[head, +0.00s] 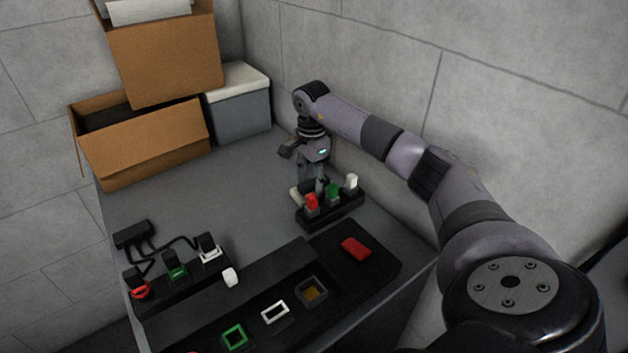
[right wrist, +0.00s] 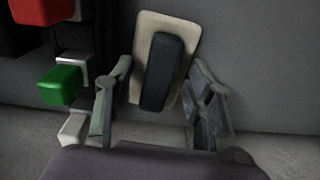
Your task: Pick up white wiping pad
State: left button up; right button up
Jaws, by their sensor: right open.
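The white wiping pad (right wrist: 165,22) looks off-white in the right wrist view, a flat rectangular plate with a dark upright grip block (right wrist: 161,75) on it. In the head view only a pale edge of the pad (head: 297,196) shows on the grey table, left of the black rack. My right gripper (head: 311,184) points down just above the pad. In the right wrist view its two fingers (right wrist: 158,105) stand apart on either side of the grip block, with gaps visible. The gripper is open and holds nothing. My left gripper is in neither view.
A black rack (head: 335,212) with red, green and white plugs stands close beside the pad. A black panel (head: 300,262) with coloured sockets and a red block (head: 355,248) lies in front. Cardboard boxes (head: 150,145) and a grey lidded box (head: 240,112) stand at the back. The table's middle is clear.

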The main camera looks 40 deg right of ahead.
jog(key=shift+c, duration=0.5)
grip_shut()
